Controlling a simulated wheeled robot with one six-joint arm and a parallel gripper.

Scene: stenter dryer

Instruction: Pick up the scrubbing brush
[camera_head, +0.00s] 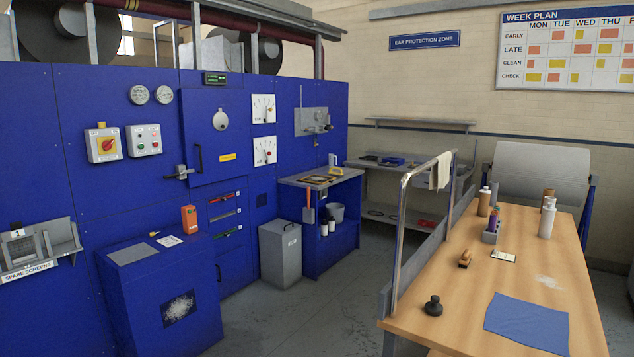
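A small brown wooden object (465,259), which looks like the scrubbing brush, lies on the wooden table (448,335) at the right. It sits near the table's left edge, left of a small white card. It is too small in this view to make out its bristles clearly. Nothing touches it. My gripper is not in view.
A black knobbed object (433,306), a blue cloth (527,322), a white card (503,256), a small caddy (491,232) and bottles (547,218) share the table. A metal rail (402,240) rises along its left edge. Grey floor (330,315) is open between table and blue machine.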

